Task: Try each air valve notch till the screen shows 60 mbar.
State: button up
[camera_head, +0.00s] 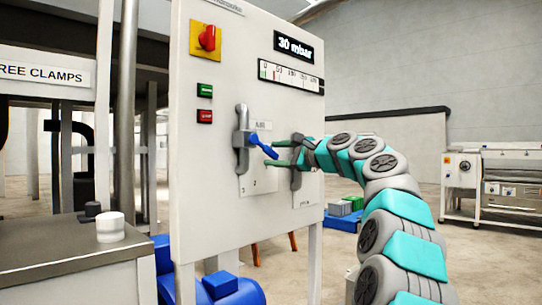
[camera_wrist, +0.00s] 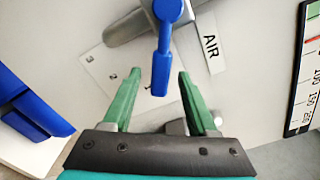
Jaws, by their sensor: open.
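The screen (camera_head: 294,48) on the white panel reads 30 mbar. The air valve has a blue lever (camera_head: 258,146) on a grey pipe body (camera_head: 241,138), by a label that reads AIR in the wrist view (camera_wrist: 211,47). A pale notch plate (camera_head: 256,182) with small numbers sits behind the lever. My gripper (camera_head: 269,153) is open at the lever. In the wrist view the lever (camera_wrist: 163,52) hangs down between the two green fingers of my gripper (camera_wrist: 160,74), with gaps on both sides. Which notch the lever points at is not clear.
A scale strip (camera_head: 290,76) lies under the screen. A red knob (camera_head: 208,38) and green and red buttons (camera_head: 205,103) are on the panel's left. A second grey fitting (camera_head: 297,178) stands right of the valve, close by my gripper.

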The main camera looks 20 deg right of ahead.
jog(key=shift+x, duration=1)
jog(key=shift+c, duration=0.4)
grip_shut()
dwell(0.5)
